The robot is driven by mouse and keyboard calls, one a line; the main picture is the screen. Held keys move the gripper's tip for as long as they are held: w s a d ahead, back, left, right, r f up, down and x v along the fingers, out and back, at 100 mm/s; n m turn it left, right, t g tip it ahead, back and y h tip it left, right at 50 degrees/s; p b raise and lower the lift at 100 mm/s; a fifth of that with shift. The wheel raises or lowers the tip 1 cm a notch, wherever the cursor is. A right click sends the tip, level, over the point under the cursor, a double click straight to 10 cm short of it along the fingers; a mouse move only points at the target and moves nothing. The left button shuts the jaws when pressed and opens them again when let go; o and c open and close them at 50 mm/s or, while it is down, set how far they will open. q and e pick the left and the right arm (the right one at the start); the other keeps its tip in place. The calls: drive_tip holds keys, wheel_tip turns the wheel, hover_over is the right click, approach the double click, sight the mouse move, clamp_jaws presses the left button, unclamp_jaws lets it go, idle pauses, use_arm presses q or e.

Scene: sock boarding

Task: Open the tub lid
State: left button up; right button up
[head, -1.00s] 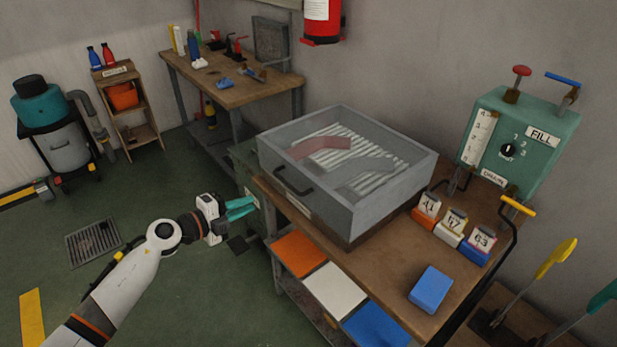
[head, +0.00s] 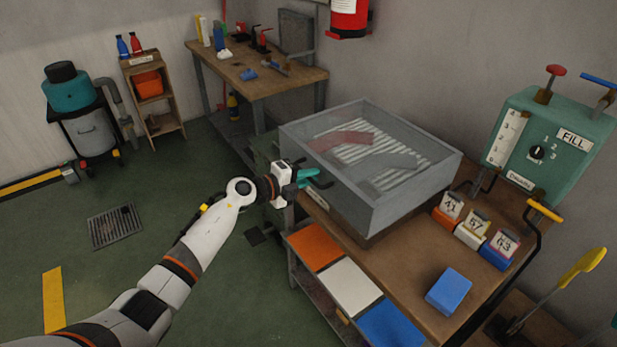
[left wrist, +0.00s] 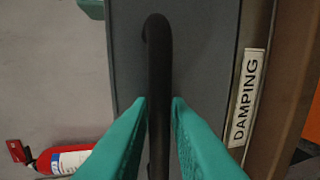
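The grey tub (head: 400,215) stands on the wooden bench with its clear lid (head: 385,150) down. White ribs and a reddish piece show through the lid. My left gripper (head: 309,179) is at the black handle (head: 326,185) on the tub's front left side. In the left wrist view, the teal fingers (left wrist: 160,100) lie on both sides of the black handle bar (left wrist: 159,60), close against it, and appear shut on it. A "DAMPING" label (left wrist: 246,98) is beside it. My right gripper is not in view.
Numbered blocks (head: 470,232) and a blue block (head: 449,291) lie on the bench (head: 405,265) right of the tub. A green fill box (head: 545,145) stands behind them.

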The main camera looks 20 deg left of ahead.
use_arm(q)
clamp_jaws()
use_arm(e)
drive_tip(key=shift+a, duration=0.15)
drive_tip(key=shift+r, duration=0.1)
